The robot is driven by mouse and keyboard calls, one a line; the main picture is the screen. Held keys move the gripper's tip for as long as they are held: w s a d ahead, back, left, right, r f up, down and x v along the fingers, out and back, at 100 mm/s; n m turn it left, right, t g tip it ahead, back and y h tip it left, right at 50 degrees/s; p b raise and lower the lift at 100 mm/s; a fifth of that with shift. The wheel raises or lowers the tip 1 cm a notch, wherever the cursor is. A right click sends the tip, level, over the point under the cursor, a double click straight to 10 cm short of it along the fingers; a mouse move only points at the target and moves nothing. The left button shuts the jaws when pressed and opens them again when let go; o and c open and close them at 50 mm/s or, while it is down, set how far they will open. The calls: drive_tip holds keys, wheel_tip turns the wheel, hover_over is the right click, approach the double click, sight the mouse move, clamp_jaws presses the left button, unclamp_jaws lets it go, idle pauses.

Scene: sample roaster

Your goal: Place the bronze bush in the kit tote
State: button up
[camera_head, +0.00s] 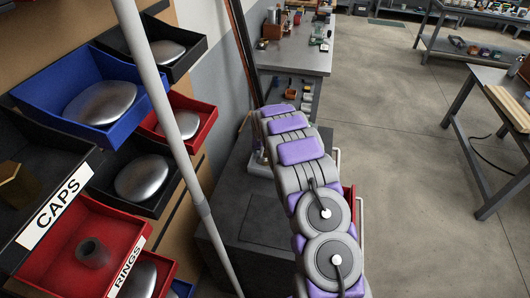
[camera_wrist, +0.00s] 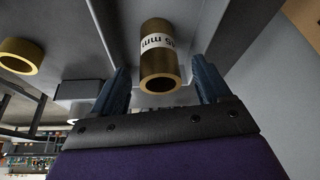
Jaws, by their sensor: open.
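The bronze bush (camera_wrist: 159,68) is a short hollow brass-coloured cylinder with a white printed label, seen in the wrist view. My gripper (camera_wrist: 160,75) is open, with one dark blue finger on each side of the bush and a visible gap to it on both sides. In the head view my arm reaches away toward the grey bench, and its links hide the gripper and the bush. I cannot pick out the kit tote for certain in either view.
A second brass-coloured ring (camera_wrist: 20,56) shows at the left of the wrist view. In the head view, a rack of bins stands at the left, including a red bin (camera_head: 44,280) holding a dark ring (camera_head: 92,254). A pale pole (camera_head: 171,110) crosses in front. Open floor (camera_head: 420,180) lies at the right.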

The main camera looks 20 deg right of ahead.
drive_tip(key=s+a+r+g+p, duration=0.1)
drive_tip(key=s+a+r, duration=0.1)
drive_tip(key=s+r, duration=0.6)
drive_tip(key=s+a+r+g+p, duration=0.1)
drive_tip(key=s+a+r, duration=0.1)
drive_tip(key=s+r, duration=0.6)
drive_tip(key=s+a+r+n+g, duration=0.1)
drive_tip(key=s+a+r, duration=0.3)
drive_tip(key=s+r, duration=0.65)
drive_tip(key=s+a+r+n+g+y, duration=0.1)
drive_tip(key=s+a, duration=0.2)
drive_tip(key=s, duration=1.2)
drive_tip(key=s+a+r+n+g, duration=0.1)
drive_tip(key=s+a, duration=0.3)
drive_tip(key=s, duration=1.1)
drive_tip(key=shift+s+r+n+g+y, duration=0.3)
drive_tip(key=shift+r+n+g+y, duration=0.1)
drive_tip(key=shift+n+g, duration=0.15)
drive_tip(key=shift+d, duration=0.1)
